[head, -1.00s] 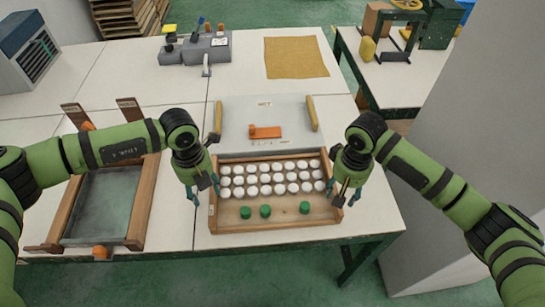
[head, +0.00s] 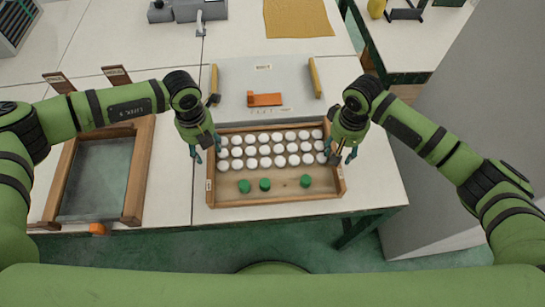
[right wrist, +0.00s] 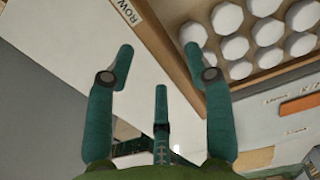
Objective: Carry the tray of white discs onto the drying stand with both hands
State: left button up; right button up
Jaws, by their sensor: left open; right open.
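The wooden tray (head: 285,201) sits on the white table, with rows of white discs (head: 265,150) at its back and green round pieces (head: 265,184) at its front. My left gripper (head: 206,152) is open beside the tray's left wall. My right gripper (head: 343,156) is open at the tray's right wall. In the right wrist view the open right fingers (right wrist: 160,62) are near the tray's side wall (right wrist: 172,48); contact cannot be told. A wooden frame (head: 133,190) with upright posts and a dark panel stands left; I cannot tell whether it is the drying stand.
A grey board (head: 230,75) with yellow side bars and an orange piece (head: 265,99) lies directly behind the tray. A yellow cloth (head: 297,18) lies farther back. Clear table lies between the tray and the wooden frame. A grey block (head: 455,130) stands to the right.

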aim_at(208, 154)
pick_arm(q)
jog(key=shift+f, duration=1.6)
pick_arm(e)
jog(key=shift+f, duration=1.6)
pick_arm(q)
grip_shut()
pick_arm(e)
grip_shut()
pick_arm(q)
jog(key=shift+r, duration=0.1)
pick_arm(e)
jog(key=shift+r, duration=0.1)
